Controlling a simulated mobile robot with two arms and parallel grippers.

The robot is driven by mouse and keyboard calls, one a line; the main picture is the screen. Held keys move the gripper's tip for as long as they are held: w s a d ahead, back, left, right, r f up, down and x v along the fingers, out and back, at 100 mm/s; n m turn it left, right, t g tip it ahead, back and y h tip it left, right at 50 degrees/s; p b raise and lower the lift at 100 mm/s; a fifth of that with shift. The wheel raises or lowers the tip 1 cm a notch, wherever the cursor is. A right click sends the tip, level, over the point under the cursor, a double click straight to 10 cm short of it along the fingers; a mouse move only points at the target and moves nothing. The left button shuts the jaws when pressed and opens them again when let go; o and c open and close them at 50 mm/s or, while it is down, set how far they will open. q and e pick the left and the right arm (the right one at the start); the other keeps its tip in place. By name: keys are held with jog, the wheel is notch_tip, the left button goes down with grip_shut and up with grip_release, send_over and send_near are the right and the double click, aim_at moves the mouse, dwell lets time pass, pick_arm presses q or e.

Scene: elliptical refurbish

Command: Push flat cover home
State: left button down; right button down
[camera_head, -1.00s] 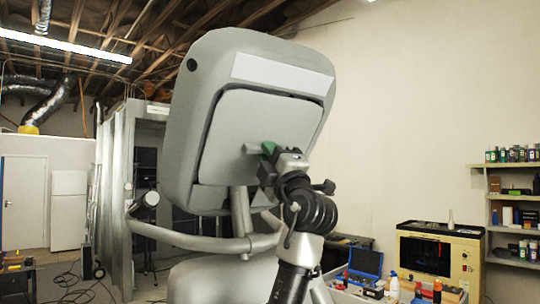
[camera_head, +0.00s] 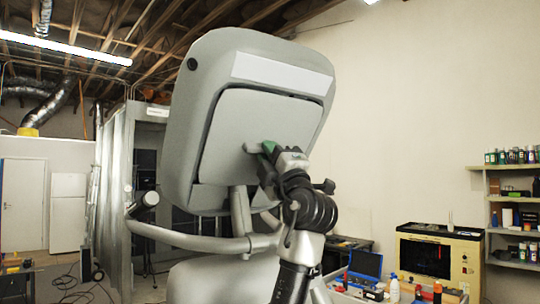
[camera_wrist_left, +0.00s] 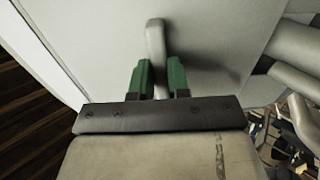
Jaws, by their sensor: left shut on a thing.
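The flat cover (camera_head: 235,122) is a light grey panel on the back of the elliptical's tilted console (camera_head: 205,90). A dark seam shows along its top and side edges. The cover also fills much of the left wrist view (camera_wrist_left: 95,45). A small grey handle (camera_wrist_left: 155,38) stands out from it. My left gripper (camera_head: 266,150) is at the cover's lower right, and its green fingers (camera_wrist_left: 159,72) are shut on the handle. The cover's lower right edge is partly hidden behind my gripper and arm. My right gripper is not in view.
The elliptical's curved handlebar (camera_head: 185,238) and post (camera_head: 240,208) are just below the console. A yellowish machine (camera_head: 438,252), a blue toolbox (camera_head: 365,264) and shelves of bottles (camera_head: 512,190) stand at the right. The wall area right of the console is clear.

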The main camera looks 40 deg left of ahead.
pick_arm(q)
jog(key=shift+w+a+r, duration=0.1)
jog(key=shift+a+r, duration=0.25)
jog(key=shift+r, duration=0.05)
dwell(1.0)
jog(key=c, duration=1)
grip_release()
jog(key=b+v, duration=0.6)
jog(key=v, duration=0.4)
jog(key=shift+d+f+b, duration=0.25)
jog(key=shift+f+b, duration=0.05)
jog(key=shift+b, duration=0.05)
